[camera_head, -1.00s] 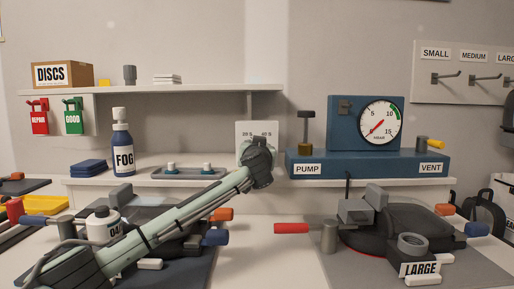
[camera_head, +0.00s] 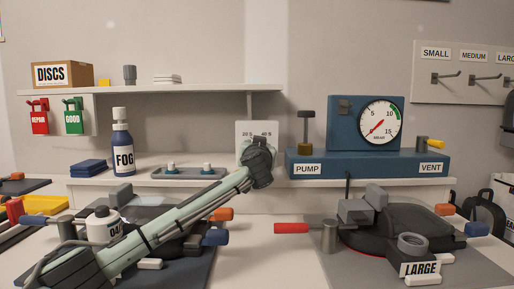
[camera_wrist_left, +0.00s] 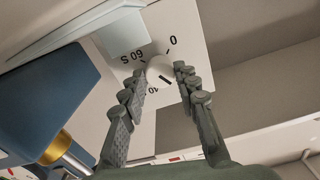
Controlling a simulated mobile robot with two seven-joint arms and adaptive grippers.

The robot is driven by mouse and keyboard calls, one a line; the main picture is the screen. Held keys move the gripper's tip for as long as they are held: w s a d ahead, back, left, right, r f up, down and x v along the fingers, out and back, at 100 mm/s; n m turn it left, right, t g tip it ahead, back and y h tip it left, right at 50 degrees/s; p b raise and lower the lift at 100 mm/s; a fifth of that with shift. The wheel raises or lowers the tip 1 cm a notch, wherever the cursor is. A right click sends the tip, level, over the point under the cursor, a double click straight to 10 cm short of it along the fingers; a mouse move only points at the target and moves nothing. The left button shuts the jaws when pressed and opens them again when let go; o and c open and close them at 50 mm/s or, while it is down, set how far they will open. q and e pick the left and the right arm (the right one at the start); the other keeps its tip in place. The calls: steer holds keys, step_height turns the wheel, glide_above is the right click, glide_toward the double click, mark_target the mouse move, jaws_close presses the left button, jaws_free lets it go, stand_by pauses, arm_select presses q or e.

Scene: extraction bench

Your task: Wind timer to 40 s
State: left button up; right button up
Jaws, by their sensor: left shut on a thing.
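The timer is a white panel (camera_head: 247,131) standing on the back ledge, left of the blue pump unit. My left gripper (camera_head: 262,150) is in front of it and hides its knob in the head view. In the left wrist view, the round white knob (camera_wrist_left: 159,70) sits between the fingertips of my left gripper (camera_wrist_left: 160,72), which is shut on it. The knob's dark mark points to the lower right in that view. The printed 0, 60 S and 40 show around the knob; the 20 is hidden there. My right gripper is not in view.
The blue pump unit (camera_head: 365,165) with its gauge stands close to the right of the timer. A grey tray (camera_head: 189,174) with two small pieces and a FOG bottle (camera_head: 122,145) stand to the left. A shelf (camera_head: 150,90) runs above on the left.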

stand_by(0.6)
arm_select(q)
steer(key=o, duration=1.1)
steer(key=shift+o, duration=0.2)
steer(key=s, duration=1.2)
